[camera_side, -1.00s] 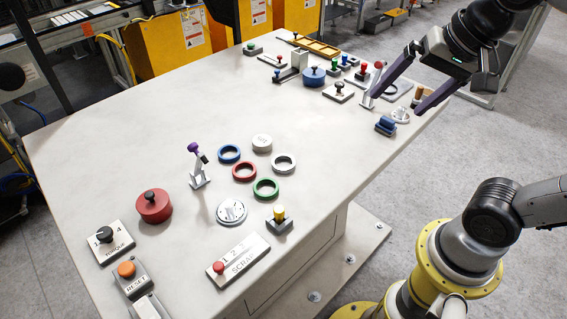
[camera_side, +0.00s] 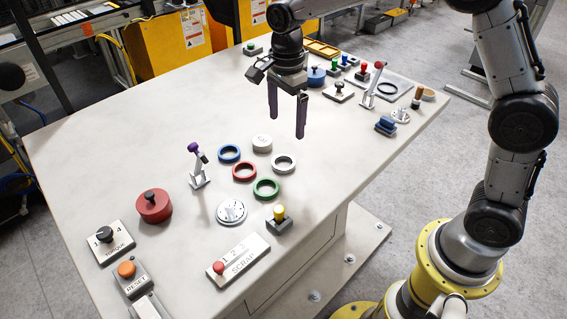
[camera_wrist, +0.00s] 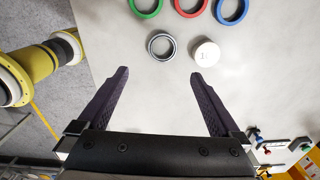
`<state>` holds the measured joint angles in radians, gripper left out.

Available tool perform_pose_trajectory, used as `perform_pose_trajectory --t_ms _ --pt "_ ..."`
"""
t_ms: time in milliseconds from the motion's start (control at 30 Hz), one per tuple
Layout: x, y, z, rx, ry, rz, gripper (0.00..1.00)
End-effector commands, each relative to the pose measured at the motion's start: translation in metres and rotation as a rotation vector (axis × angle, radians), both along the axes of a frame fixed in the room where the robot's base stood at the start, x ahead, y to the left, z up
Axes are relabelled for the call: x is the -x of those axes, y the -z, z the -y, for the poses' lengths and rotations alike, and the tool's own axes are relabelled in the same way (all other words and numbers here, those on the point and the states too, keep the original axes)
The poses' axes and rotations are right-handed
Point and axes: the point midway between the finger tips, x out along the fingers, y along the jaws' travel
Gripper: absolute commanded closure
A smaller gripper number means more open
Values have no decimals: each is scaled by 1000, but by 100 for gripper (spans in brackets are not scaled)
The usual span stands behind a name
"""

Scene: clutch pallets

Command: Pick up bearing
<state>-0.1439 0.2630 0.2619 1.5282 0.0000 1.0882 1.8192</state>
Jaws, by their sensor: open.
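The bearing, a silver-grey ring (camera_side: 293,167), lies flat on the table at the right of a small group of rings. In the wrist view the bearing (camera_wrist: 151,49) is just beyond my fingertips, roughly centred between them. My gripper (camera_side: 287,128) is open and empty, pointing down above the table behind the group in the side view. The wrist view shows my gripper's two dark fingers (camera_wrist: 160,74) spread wide with bare table between them.
A white disc (camera_side: 262,142) sits close beside the bearing. Blue (camera_side: 229,153), red (camera_side: 244,172) and green (camera_side: 266,189) rings lie nearby. A purple-topped lever (camera_side: 199,168) stands left of them.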

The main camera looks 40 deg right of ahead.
Motion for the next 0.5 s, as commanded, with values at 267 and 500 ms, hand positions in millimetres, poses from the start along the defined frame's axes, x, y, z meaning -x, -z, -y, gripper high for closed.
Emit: perform_pose_trajectory --t_ms 267,500 --pt "1 52 0 0 0 -5 0" --pt "0 71 0 1 0 -3 0"
